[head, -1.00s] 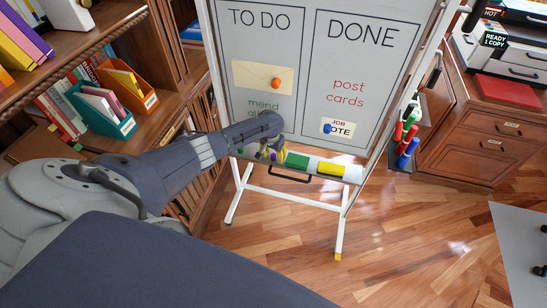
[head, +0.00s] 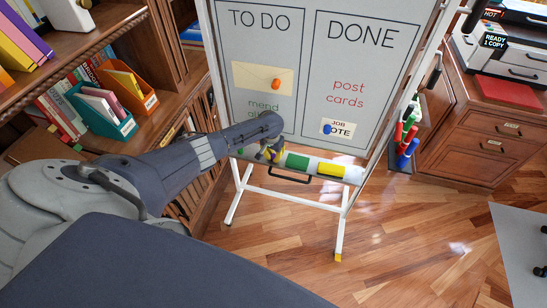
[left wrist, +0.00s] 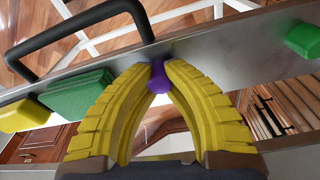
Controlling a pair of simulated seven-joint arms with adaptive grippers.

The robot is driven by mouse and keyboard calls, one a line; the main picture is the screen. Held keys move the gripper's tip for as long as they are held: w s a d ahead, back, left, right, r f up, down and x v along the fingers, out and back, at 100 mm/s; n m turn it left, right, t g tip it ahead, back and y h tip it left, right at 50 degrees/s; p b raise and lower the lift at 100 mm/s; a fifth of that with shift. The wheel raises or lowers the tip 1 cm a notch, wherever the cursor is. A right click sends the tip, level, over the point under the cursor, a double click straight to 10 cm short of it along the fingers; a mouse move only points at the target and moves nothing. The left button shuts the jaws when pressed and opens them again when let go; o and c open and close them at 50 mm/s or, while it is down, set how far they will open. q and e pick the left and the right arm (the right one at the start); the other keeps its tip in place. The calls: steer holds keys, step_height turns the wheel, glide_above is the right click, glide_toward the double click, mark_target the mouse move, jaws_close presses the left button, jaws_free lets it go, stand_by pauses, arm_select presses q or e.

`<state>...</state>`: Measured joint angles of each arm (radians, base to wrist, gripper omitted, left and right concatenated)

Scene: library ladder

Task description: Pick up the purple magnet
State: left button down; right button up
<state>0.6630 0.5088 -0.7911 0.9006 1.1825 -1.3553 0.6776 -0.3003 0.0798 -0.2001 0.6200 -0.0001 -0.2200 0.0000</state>
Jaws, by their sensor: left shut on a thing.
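The purple magnet (left wrist: 158,78) shows in the left wrist view between the yellow fingertips of my left gripper (left wrist: 160,66), by the edge of the whiteboard's pale tray (left wrist: 215,42). The fingers are shut on it. In the head view my left gripper (head: 273,156) is at the tray (head: 351,173), left of the green eraser (head: 297,162).
The green eraser (left wrist: 80,95), a yellow eraser (left wrist: 24,115), a small green piece (left wrist: 303,40) and a black handle (left wrist: 60,40) are near the gripper. The whiteboard (head: 312,60) stands behind it. A bookshelf (head: 150,30) is at the left. Wooden floor is clear in front.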

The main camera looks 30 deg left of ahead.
mark_target(273, 156)
arm_select(q)
steer(key=shift+r, duration=0.85)
steer(key=shift+s+d+r, duration=0.1)
steer(key=shift+s+r, duration=0.35)
steer(key=shift+r, duration=0.35)
steer(key=s+d, duration=0.2)
steer(key=s, duration=0.6)
steer(key=s+d, duration=0.3)
steer(key=s, duration=0.5)
steer(key=shift+s+a+r, duration=0.1)
steer(key=shift+r, duration=1.15)
steer(key=shift+s+r, duration=0.1)
steer(key=shift+r, duration=1.15)
